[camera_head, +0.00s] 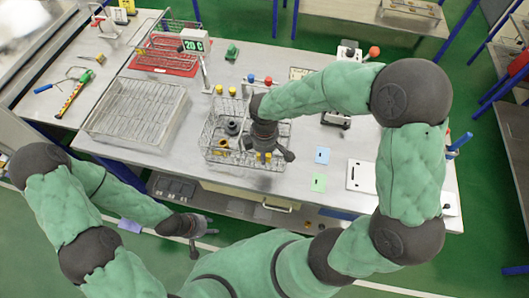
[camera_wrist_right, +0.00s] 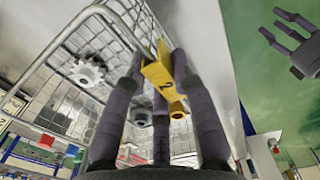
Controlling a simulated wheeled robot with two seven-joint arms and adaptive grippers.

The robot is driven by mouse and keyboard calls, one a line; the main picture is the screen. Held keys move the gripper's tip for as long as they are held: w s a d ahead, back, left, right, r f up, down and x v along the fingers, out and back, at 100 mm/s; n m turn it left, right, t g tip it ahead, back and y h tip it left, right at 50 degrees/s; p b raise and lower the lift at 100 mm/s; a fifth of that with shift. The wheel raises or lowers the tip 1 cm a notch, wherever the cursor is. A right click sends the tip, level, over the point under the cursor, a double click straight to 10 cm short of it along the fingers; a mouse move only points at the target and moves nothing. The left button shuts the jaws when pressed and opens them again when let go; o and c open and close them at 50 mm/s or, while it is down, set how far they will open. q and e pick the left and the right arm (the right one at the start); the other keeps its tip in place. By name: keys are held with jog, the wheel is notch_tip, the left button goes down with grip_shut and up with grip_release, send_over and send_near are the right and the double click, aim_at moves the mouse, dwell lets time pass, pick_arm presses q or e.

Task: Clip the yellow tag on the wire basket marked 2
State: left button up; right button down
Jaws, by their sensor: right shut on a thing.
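The yellow tag (camera_wrist_right: 157,76) bears a dark 2 and sits between the fingertips of my right gripper (camera_wrist_right: 160,70). In the head view my right gripper (camera_head: 270,157) is shut at the front right of a wire basket (camera_head: 212,132). The basket's wire rim (camera_wrist_right: 105,12) passes close to the tag in the right wrist view; I cannot tell whether they touch. Dark and yellow parts stand in the basket, partly hidden by my right arm. No number on this basket is readable. My left gripper (camera_head: 202,230) is open and empty, off the table's front edge; its fingers also show in the right wrist view (camera_wrist_right: 288,30).
A wide, empty wire basket (camera_head: 133,108) stands left of the other one. A red tray (camera_head: 166,64) with a wire rack is behind it, beside a display (camera_head: 193,45). Blue (camera_head: 322,155) and green (camera_head: 318,182) cards and a white plate (camera_head: 361,176) lie to the right.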

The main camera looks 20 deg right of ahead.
jog(key=shift+f, duration=0.15)
jog(key=c, duration=0.6)
grip_release()
jog(key=shift+o, duration=0.2)
jog(key=shift+r+p, duration=2.85)
jog(key=shift+r, duration=0.7)
